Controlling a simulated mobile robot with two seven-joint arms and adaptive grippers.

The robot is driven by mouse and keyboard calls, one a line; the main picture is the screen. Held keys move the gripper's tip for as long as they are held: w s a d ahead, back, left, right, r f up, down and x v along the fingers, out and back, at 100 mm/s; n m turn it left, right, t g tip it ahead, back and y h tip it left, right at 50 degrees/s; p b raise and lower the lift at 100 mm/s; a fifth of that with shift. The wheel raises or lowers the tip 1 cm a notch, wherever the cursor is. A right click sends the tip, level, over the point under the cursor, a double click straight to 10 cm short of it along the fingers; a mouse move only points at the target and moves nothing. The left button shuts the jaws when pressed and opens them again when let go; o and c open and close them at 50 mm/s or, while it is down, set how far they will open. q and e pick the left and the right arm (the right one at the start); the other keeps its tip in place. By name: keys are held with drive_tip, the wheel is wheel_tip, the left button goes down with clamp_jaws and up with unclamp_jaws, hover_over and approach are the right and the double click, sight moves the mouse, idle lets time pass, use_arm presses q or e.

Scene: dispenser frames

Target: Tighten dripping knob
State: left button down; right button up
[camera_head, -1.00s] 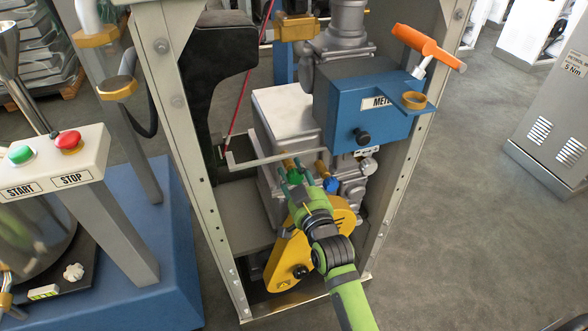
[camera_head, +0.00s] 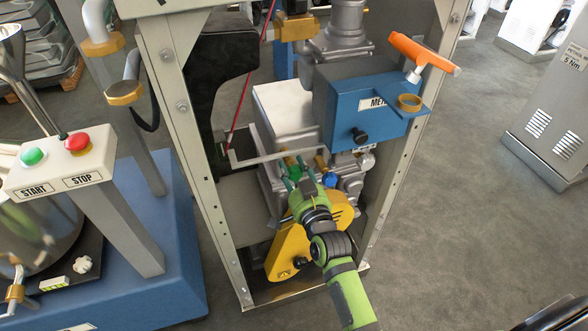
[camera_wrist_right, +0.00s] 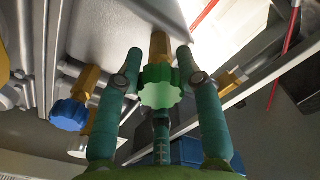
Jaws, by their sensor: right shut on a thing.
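A green scalloped knob (camera_wrist_right: 160,94) sits on a brass stem (camera_wrist_right: 159,45) in the right wrist view. My right gripper (camera_wrist_right: 160,72) has its dark green fingers around this knob and is shut on it. In the head view my right gripper (camera_head: 299,172) reaches into the frame at the machine's grey metal block, with its fingers largely covering the knob. A blue knob (camera_wrist_right: 70,114) on another brass stem is to the left in the wrist view; it also shows beside the gripper in the head view (camera_head: 329,180). No drip can be made out. My left gripper is not in view.
A blue meter box (camera_head: 360,108) with an orange handle (camera_head: 424,52) is above right of the gripper. Grey frame posts (camera_head: 188,140) flank the opening. A yellow guard (camera_head: 290,250) sits below. A START/STOP panel (camera_head: 62,160) is at left.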

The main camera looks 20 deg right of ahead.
drive_tip(key=shift+f, duration=0.1)
drive_tip(key=o, duration=1.2)
drive_tip(key=shift+c, duration=0.2)
drive_tip(key=s, duration=1.2)
drive_tip(key=shift+d, duration=0.15)
